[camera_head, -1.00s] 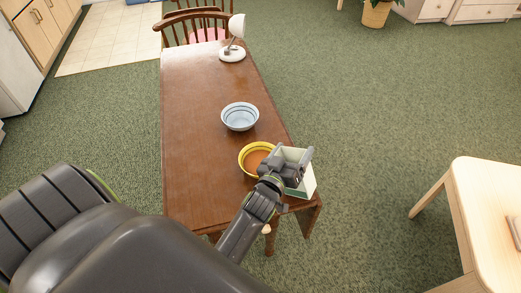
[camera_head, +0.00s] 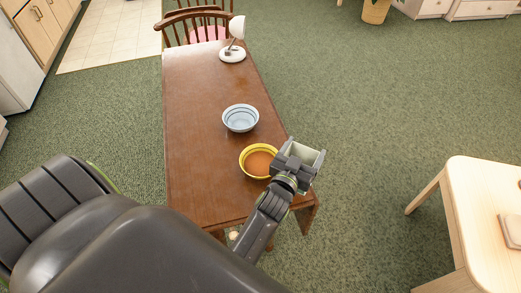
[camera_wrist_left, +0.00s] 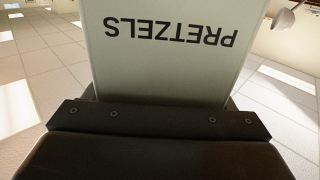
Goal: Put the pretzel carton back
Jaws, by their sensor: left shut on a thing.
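The pretzel carton (camera_wrist_left: 172,65) is pale grey-green with the dark word PRETZELS, which appears upside down in the left wrist view. My left gripper (camera_head: 305,158) is shut on the carton, holding it at the right edge of the brown table (camera_head: 190,130). In the head view the gripper hides most of the carton, and only a pale part shows between the fingers. My right gripper is not in view.
A yellow bowl with orange inside (camera_head: 259,161) stands just left of my left gripper. A pale blue bowl (camera_head: 240,118) and a white lamp (camera_head: 233,52) stand farther back. A light wooden table (camera_head: 480,205) is at right, with open green carpet (camera_head: 390,110) between.

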